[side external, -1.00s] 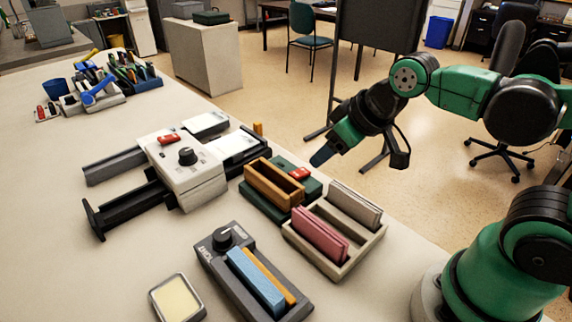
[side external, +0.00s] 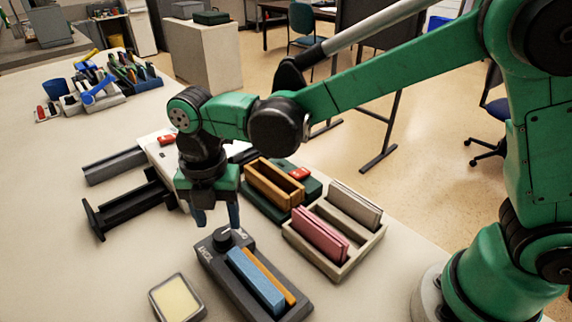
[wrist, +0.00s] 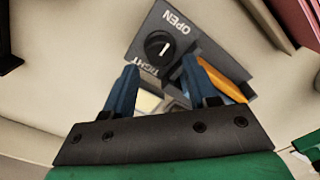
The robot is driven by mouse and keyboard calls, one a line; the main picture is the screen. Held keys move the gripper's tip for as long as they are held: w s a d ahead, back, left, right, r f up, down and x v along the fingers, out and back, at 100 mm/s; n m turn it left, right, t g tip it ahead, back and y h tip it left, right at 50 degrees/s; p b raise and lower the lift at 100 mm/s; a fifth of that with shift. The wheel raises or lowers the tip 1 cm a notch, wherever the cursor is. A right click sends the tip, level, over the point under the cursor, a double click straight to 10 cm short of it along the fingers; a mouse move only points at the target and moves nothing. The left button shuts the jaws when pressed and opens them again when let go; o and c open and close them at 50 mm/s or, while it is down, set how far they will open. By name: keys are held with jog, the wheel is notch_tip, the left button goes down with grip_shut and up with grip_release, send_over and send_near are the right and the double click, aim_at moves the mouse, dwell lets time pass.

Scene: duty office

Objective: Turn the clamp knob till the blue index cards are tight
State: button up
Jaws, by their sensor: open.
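The dark grey card clamp (side external: 208,262) lies on the near part of the desk. Its black round knob (side external: 222,240) is at its far end and also shows in the wrist view (wrist: 158,46), with a white mark and the words OPEN and TIGHT beside it. The blue index cards (side external: 255,283) stand in the clamp's slot beside an orange-yellow strip (side external: 270,277). I cannot tell whether they are gripped firmly. My gripper (side external: 216,218) points down, open and empty, just above the knob. In the wrist view its blue fingers (wrist: 160,72) are apart, with the knob beyond their tips.
A tray (side external: 348,270) with pink and grey cards stands right of the clamp. A wooden box (side external: 273,184) is behind it. A pale yellow pad (side external: 177,299) lies to the left. A black-railed white device is behind my gripper.

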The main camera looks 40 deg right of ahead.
aim_at(222, 234)
jog(key=shift+f, duration=1.8)
jog(key=shift+c, duration=0.3)
grip_shut()
